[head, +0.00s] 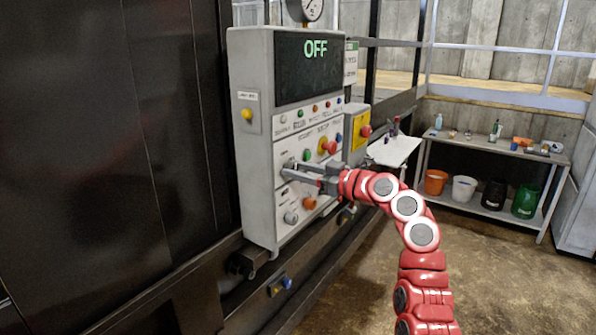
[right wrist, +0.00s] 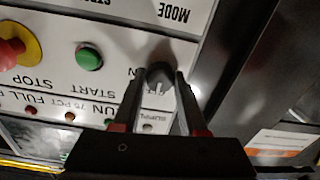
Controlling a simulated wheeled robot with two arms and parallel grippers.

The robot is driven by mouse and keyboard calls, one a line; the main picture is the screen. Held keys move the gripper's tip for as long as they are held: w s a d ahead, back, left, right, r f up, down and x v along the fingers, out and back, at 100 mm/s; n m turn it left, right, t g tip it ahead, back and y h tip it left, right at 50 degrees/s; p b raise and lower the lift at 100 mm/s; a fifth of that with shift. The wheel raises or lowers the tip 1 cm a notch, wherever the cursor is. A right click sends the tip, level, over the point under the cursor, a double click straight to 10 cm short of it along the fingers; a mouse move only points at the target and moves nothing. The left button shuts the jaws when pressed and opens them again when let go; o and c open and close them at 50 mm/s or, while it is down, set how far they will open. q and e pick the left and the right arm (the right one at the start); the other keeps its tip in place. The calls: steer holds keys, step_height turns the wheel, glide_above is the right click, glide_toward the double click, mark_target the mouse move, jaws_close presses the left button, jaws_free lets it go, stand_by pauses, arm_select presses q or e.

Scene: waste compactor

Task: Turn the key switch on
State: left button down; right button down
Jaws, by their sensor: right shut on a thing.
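The control panel (head: 262,190) is a grey box on the dark machine, and its screen (head: 305,62) reads OFF in green. The key switch (right wrist: 158,72) is a small round grey knob with a light mark, beside the green start button (right wrist: 88,56) in the right wrist view. My right gripper (head: 288,170) reaches the panel from the right, and its fingers mostly hide the switch in the head view. In the right wrist view its fingers (right wrist: 160,86) are shut on the knob, one on each side. My left gripper is not in view.
A red stop button on yellow (head: 328,147) sits just above my right gripper. An orange knob (head: 309,203) and a grey knob (head: 291,217) stick out below. A shelf (head: 460,140) with several buckets stands at the back right. The floor in front of it is clear.

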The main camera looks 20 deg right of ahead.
steer(key=shift+m, duration=0.3)
steer(key=shift+m+p, duration=0.95)
steer(key=shift+m, duration=4.65)
steer(key=shift+f, duration=0.1)
steer(key=shift+c, duration=2.2)
jaws_free()
